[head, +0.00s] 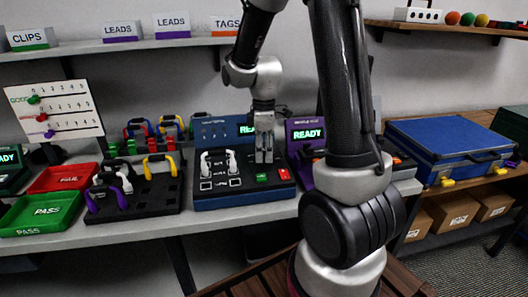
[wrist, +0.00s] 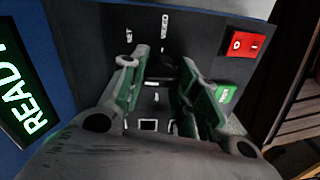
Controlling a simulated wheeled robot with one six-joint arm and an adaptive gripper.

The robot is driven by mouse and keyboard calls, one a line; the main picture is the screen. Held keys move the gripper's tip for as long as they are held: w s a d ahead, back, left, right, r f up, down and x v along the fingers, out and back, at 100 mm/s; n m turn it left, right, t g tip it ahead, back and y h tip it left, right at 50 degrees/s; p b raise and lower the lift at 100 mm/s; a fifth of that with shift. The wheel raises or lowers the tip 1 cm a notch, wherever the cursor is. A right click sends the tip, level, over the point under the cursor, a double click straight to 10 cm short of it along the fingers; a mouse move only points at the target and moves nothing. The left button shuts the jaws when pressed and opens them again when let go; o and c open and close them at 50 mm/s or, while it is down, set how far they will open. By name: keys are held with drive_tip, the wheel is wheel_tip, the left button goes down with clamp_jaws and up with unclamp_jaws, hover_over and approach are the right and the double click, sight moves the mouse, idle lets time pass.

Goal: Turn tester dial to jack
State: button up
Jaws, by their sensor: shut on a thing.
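The blue tester (head: 240,201) stands on the bench, with a green lit READY screen (head: 246,130); the screen also shows at the left of the wrist view (wrist: 25,100). My gripper (head: 264,157) points down at its dark panel. In the wrist view my gripper's fingers (wrist: 160,72) are on either side of the small dark dial (wrist: 159,68) and shut on it. The dial is mostly hidden by the fingers. Printed labels show beyond it, one reading VIDEO. Which label the dial points to cannot be told.
A red switch (wrist: 240,43) and a green button (wrist: 225,93) sit close to the fingers. A cable with white ends (head: 218,162) lies on the tester's left. A purple tester (head: 303,133) stands at right. Cable rack (head: 152,203) and red tray (head: 65,178) are at left.

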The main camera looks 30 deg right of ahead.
drive_tip(key=shift+w, duration=0.1)
drive_tip(key=o, duration=1)
wheel_tip(320, 180, up, 12)
drive_tip(key=shift+w+d, duration=0.2)
drive_tip(key=shift+w, duration=0.05)
